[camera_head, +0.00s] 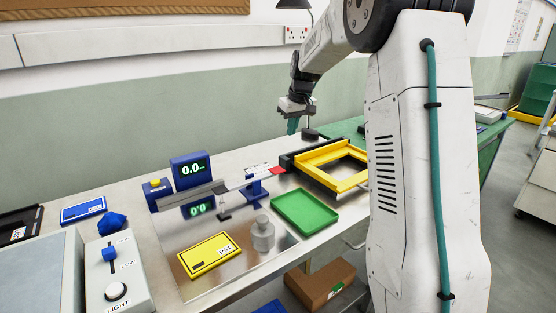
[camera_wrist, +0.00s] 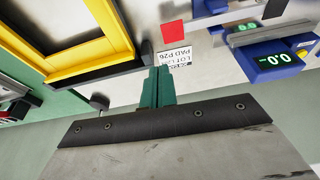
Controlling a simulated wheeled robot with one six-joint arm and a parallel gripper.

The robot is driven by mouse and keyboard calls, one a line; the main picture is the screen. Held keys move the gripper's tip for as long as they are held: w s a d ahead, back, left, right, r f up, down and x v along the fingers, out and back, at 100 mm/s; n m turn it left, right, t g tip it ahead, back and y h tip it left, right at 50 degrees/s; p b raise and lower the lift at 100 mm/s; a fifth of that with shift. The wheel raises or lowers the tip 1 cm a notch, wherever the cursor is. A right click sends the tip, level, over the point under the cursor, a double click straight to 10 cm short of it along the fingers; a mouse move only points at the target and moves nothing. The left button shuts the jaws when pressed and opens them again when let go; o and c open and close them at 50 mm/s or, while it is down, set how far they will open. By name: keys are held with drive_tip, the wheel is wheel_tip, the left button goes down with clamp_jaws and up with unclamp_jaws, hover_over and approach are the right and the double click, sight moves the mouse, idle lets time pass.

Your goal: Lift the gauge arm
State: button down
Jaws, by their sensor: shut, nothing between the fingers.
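The gauge arm (camera_head: 215,190) looks like a long grey bar running from a blue base with a yellow button (camera_head: 157,187) toward a small blue stand (camera_head: 256,188). It lies low and nearly level. A blue display (camera_head: 190,170) behind it reads about 0.0. In the wrist view a grey bar (camera_wrist: 268,34), likely the gauge arm, shows beside the blue display (camera_wrist: 276,60). My gripper (camera_head: 293,126) is in the air above the back of the bench, right of the bar and apart from it. Its green fingers (camera_wrist: 157,88) are shut and empty.
A yellow frame (camera_head: 318,152) on a dark base and a green tray (camera_head: 305,211) stand to the right. A red square (camera_head: 278,171) lies near the bar's right end. A grey weight (camera_head: 263,234) and a yellow plate (camera_head: 209,254) are in front. A switch box (camera_head: 117,276) is at left.

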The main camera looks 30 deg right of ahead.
sight(277, 169)
drive_tip(key=shift+w+a+f, duration=0.1)
drive_tip(key=shift+w+a, duration=0.15)
drive_tip(key=shift+a, duration=0.45)
drive_tip(key=shift+w+a, duration=0.2)
drive_tip(key=shift+a, duration=0.45)
drive_tip(key=x, duration=0.8)
drive_tip(key=s+x, duration=0.1)
drive_tip(key=x, duration=0.4)
drive_tip(key=shift+f, duration=0.55)
drive_tip(key=shift+a, duration=0.1)
